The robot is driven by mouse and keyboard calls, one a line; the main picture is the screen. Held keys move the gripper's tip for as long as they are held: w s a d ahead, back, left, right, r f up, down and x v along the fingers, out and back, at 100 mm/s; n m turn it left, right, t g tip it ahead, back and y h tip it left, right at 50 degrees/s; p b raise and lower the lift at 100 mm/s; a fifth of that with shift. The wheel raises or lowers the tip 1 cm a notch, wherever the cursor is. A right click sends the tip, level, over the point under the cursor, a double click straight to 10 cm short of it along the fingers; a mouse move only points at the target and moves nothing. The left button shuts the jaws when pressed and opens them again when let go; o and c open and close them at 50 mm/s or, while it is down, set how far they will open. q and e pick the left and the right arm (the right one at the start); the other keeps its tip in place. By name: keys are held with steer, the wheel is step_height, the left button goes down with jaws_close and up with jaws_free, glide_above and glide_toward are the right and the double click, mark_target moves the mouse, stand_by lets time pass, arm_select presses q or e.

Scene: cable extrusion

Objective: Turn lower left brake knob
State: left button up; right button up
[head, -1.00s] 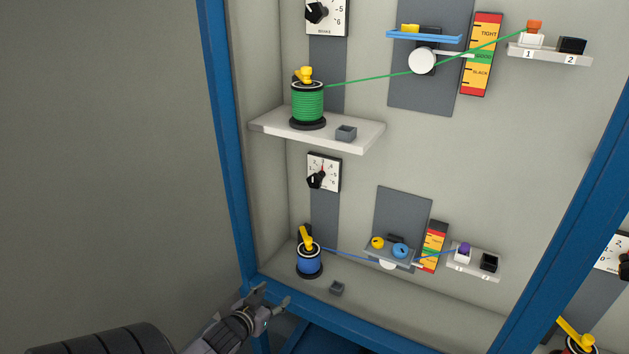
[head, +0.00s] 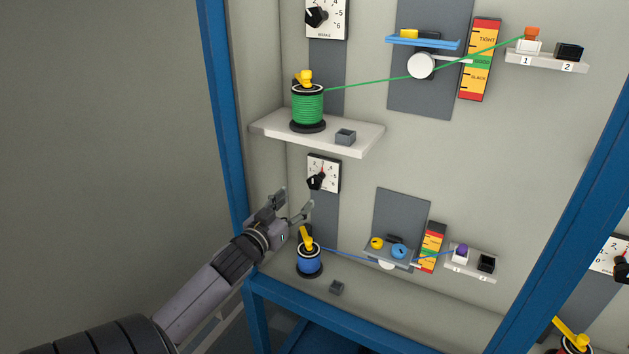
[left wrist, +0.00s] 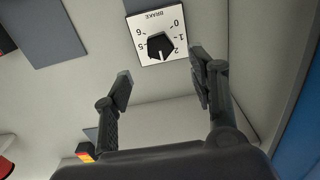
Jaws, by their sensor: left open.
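The lower left brake knob (head: 316,181) is black and sits on a white numbered dial plate (head: 331,163), above the blue spool (head: 309,262). A red mark shows near the top of this dial. My left gripper (head: 292,204) is open and empty, just below and left of the knob. In the left wrist view a black knob (left wrist: 158,47) on a white plate marked BRAKE appears upside down, beyond the gap between the open fingers (left wrist: 161,67). The fingers are apart from the knob. My right gripper is not in view.
The shelf (head: 265,124) with the green spool (head: 307,104) juts out above the dial. The blue frame post (head: 222,110) stands left of my gripper. The blue spool's yellow lever (head: 305,238) is close below my gripper.

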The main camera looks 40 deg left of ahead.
mark_target(313, 185)
arm_select(q)
steer(key=p+x, duration=0.2)
steer(key=x, duration=0.8)
steer(key=shift+w+a, duration=0.1)
steer(key=shift+w, duration=0.2)
steer(key=shift+c, duration=0.4)
steer(key=c, duration=1)
steer(key=shift+c, duration=0.2)
